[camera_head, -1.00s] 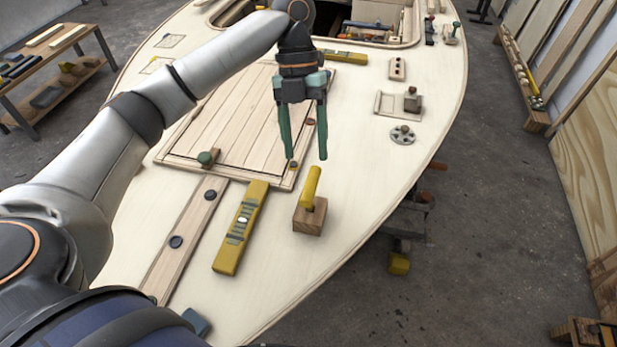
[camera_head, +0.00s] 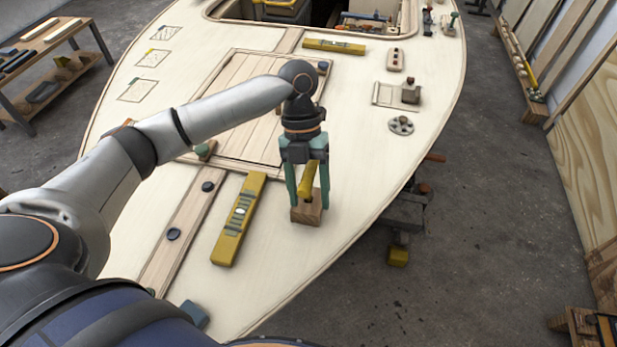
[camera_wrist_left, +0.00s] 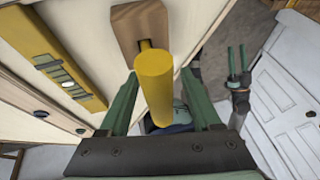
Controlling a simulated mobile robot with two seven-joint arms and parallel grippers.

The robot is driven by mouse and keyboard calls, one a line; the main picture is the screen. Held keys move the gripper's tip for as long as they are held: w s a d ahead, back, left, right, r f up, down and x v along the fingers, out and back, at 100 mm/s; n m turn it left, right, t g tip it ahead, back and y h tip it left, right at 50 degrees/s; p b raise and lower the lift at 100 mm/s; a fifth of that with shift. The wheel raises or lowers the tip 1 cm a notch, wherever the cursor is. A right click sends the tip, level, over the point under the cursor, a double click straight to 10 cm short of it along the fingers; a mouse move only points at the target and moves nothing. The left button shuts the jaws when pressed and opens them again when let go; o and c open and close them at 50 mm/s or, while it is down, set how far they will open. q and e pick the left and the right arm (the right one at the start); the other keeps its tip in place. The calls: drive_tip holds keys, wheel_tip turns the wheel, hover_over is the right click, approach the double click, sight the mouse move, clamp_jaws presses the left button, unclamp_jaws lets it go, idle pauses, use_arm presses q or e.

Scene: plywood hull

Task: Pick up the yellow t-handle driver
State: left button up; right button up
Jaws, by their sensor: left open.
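The yellow t-handle driver (camera_head: 306,181) stands in a small wooden block (camera_head: 306,212) on the pale deck. My left gripper (camera_head: 308,196) is open, pointing down, with its green fingers on either side of the yellow handle. In the left wrist view the yellow handle (camera_wrist_left: 156,85) lies between the two fingers (camera_wrist_left: 165,108), with the wooden block (camera_wrist_left: 140,28) beyond it. I cannot tell whether either finger touches the handle.
A yellow spirit level (camera_head: 238,220) lies left of the block, beside a wooden strip (camera_head: 185,235) with dark knobs. A grey round fitting (camera_head: 400,126) and a small block on a plate (camera_head: 410,92) sit farther right. Deck between them is bare.

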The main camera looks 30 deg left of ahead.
use_arm(q)
clamp_jaws()
idle(0.5)
idle(0.3)
